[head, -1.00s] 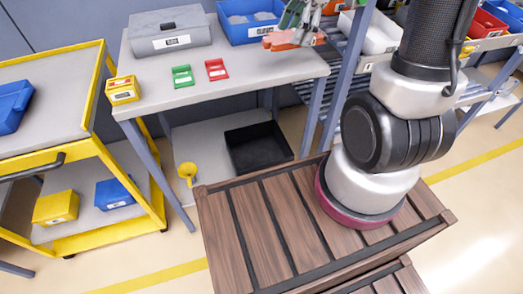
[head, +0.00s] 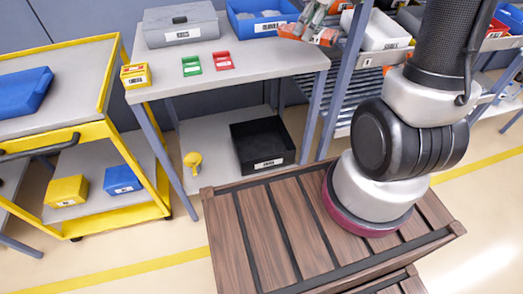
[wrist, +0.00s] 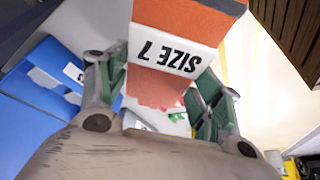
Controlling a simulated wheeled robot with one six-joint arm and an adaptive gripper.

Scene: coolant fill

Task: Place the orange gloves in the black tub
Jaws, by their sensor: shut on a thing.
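The orange gloves (head: 310,34), a flat pack with a white "SIZE 7" label, are held up near the right back of the grey bench. They also show in the wrist view (wrist: 185,20), between the fingers. My gripper (head: 318,14) is shut on the gloves, with green-grey fingers on both sides (wrist: 160,82). The black tub (head: 284,157) stands on the lower shelf under the bench, below and left of my gripper. Its open top faces up and a white label is on its front. It looks empty.
The grey bench (head: 240,75) holds a grey case (head: 180,24), a blue bin (head: 262,26), and green (head: 191,66) and red (head: 223,61) pieces. A yellow funnel-like item (head: 193,161) stands left of the tub. A blue-grey post (head: 345,85) stands right of the bench.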

